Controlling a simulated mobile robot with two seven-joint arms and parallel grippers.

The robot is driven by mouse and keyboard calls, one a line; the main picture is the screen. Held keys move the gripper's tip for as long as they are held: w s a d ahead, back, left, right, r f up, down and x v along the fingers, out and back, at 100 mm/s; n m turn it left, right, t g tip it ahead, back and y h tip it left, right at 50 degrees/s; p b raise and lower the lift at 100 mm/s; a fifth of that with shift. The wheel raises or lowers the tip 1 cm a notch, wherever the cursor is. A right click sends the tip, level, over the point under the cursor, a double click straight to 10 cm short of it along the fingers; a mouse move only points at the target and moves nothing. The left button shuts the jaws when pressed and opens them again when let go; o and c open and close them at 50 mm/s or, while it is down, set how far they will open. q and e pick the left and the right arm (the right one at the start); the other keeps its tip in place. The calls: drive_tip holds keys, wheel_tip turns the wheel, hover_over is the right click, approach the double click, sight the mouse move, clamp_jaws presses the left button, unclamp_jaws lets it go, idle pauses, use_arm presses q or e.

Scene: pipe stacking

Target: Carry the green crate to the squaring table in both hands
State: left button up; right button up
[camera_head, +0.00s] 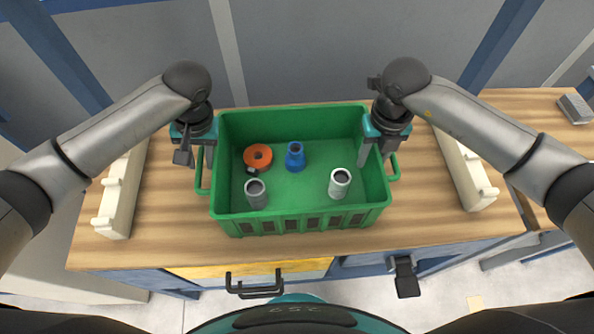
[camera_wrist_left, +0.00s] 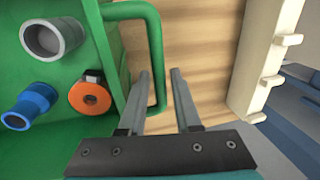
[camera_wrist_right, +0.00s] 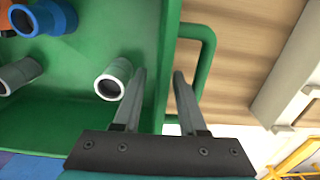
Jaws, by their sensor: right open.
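The green crate (camera_head: 300,206) sits on the wooden table top. Inside it are an orange ring (camera_head: 257,156), a blue fitting (camera_head: 295,157) and two grey pipe pieces (camera_head: 256,193) (camera_head: 340,183). My left gripper (camera_head: 196,160) is open at the crate's left handle (camera_head: 200,175). In the left wrist view, the handle bar (camera_wrist_left: 156,50) appears between the separated fingers, without filling the gap. My right gripper (camera_head: 375,160) is open at the crate's right side. In the right wrist view, its fingers straddle the crate wall in the picture, and the right handle (camera_wrist_right: 208,60) lies outside them. Contact is unclear.
A cream notched rack (camera_head: 120,195) stands left of the crate and another (camera_head: 464,172) stands right. A small grey block (camera_head: 575,108) lies at the far right. Bare wood (camera_head: 300,250) shows in front of the crate, above a drawer with a black handle (camera_head: 254,291).

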sight(363, 179)
use_arm(q)
drive_tip(key=shift+a+f, duration=0.2)
drive_tip(key=shift+f, duration=0.6)
drive_tip(key=shift+a+f, duration=0.15)
drive_tip(key=shift+f, duration=0.65)
use_arm(e)
drive_tip(key=shift+f, duration=1.6)
use_arm(q)
drive_tip(key=shift+c, duration=0.4)
use_arm(e)
drive_tip(key=shift+c, duration=0.3)
use_arm(q)
clamp_jaws()
use_arm(e)
drive_tip(key=c, duration=0.5)
clamp_jaws()
use_arm(q)
drive_tip(key=shift+r, duration=0.1)
use_arm(e)
drive_tip(key=shift+r, duration=0.1)
